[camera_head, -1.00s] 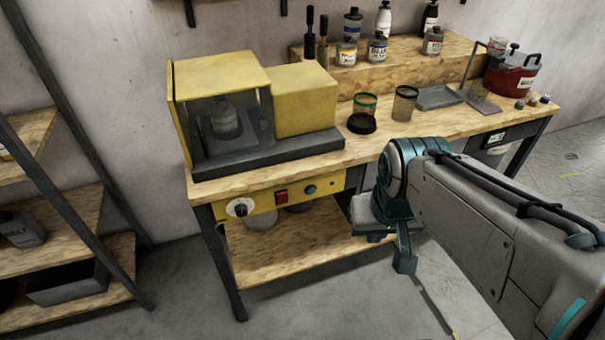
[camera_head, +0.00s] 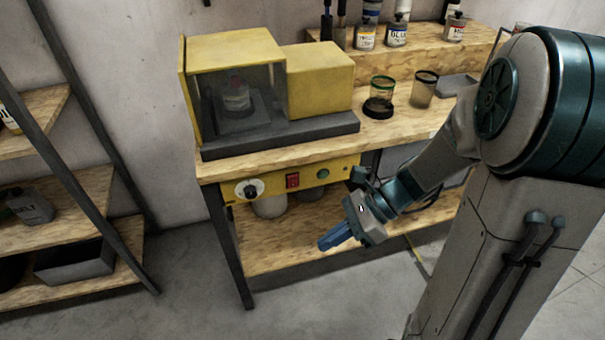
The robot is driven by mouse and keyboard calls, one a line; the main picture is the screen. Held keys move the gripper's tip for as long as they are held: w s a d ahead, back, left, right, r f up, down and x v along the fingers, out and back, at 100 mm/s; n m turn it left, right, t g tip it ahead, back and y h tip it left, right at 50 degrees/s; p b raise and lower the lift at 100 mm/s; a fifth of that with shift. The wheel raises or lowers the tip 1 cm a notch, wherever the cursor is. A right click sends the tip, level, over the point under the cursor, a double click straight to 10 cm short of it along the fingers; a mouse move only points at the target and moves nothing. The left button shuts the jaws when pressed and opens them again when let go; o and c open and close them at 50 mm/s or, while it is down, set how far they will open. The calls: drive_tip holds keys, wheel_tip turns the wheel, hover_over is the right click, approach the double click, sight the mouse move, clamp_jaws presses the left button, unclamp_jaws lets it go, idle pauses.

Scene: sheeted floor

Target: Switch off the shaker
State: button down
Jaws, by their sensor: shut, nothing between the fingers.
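The shaker (camera_head: 320,82) is a yellow machine on a dark base at the left end of the wooden bench. A clear window on its left part shows a small container (camera_head: 236,95) inside. Below the bench top is a yellow control panel (camera_head: 270,188) with a white-and-black dial (camera_head: 249,189), a red switch (camera_head: 292,181) and a round green button (camera_head: 323,173). My gripper (camera_head: 325,243) is shut and empty. It appears in front of the bench, below and right of the red switch in the picture, touching nothing that I can see.
The bench's lower shelf (camera_head: 290,240) lies behind my gripper. A dark bench leg (camera_head: 230,250) stands at the left. A shelving unit (camera_head: 75,150) is at the far left. Jars (camera_head: 381,88) stand right of the shaker. Grey floor in front is clear.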

drive_tip(key=w+d+f+m+t+y+b, duration=0.1)
drive_tip(key=w+f+m+t, duration=0.4)
drive_tip(key=m, duration=0.6)
drive_tip(key=w+d+f+m+t+y+b, duration=0.2)
drive_tip(key=w+f+m+t+y, duration=0.3)
drive_tip(key=w+m, duration=0.3)
drive_tip(key=d+m+t, duration=0.1)
drive_tip(key=m, duration=0.3)
drive_tip(key=shift+w+d+t+y+b, duration=0.3)
drive_tip(key=shift+w+d+t, duration=0.05)
drive_tip(key=shift+d+t, duration=0.05)
approach(290, 181)
drive_tip(key=a, duration=0.5)
drive_tip(key=shift+w+a+r, duration=0.1)
drive_tip(key=shift+w+r, duration=0.05)
drive_tip(key=shift+w, duration=0.55)
drive_tip(key=shift+w+r, duration=0.2)
drive_tip(key=shift+w, duration=0.5)
